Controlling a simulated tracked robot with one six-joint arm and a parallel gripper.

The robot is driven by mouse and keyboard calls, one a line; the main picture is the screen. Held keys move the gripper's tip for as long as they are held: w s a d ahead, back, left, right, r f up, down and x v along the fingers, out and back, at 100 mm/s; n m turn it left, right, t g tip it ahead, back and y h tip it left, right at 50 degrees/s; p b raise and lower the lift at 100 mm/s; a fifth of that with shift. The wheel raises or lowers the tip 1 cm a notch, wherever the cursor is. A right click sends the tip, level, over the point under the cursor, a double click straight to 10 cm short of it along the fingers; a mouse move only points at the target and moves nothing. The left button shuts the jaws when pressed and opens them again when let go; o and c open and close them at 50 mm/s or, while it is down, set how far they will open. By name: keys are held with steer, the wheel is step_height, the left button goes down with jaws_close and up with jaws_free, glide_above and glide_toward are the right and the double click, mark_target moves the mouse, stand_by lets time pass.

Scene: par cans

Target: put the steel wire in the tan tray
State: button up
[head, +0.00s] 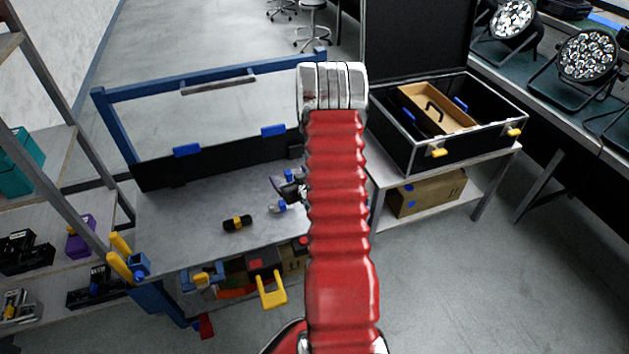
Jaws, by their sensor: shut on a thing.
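My red arm rises through the middle of the head view and hides much of what is behind it. My gripper (285,192) shows in part at the arm's left side, over the grey bench top, with blue-tipped fingers. It is shut on a small greyish thing, which looks like the steel wire (275,184); it is small and partly hidden. The tan tray (457,116) sits inside the open black case at the right, with a black handle shape in it. My gripper is left of the tray and apart from it.
The silver-edged case (398,143) has its lid up at the back. A black roll with a yellow band (237,223) lies on the bench (180,235). A blue-framed rack bar (215,75) stands behind. Par cans (587,56) stand on the right table; shelves are at left.

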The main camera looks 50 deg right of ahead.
steer(key=w+a+r+n+t+y, duration=0.1)
steer(key=w+a+r, duration=0.2)
steer(key=w+a, duration=0.45)
steer(key=w+a+r+n+y, duration=0.1)
steer(key=w+a+r+y, duration=0.2)
steer(key=a, duration=0.8)
steer(key=w+a+r+n, duration=0.1)
steer(key=a+r, duration=0.2)
steer(key=a, duration=0.8)
steer(key=w+a+r+n+y, duration=0.1)
steer(key=w+a+r, duration=0.1)
steer(key=a, duration=1)
steer(key=shift+r+n+y, duration=0.3)
steer(key=shift+r, duration=0.45)
steer(key=shift+w, duration=0.1)
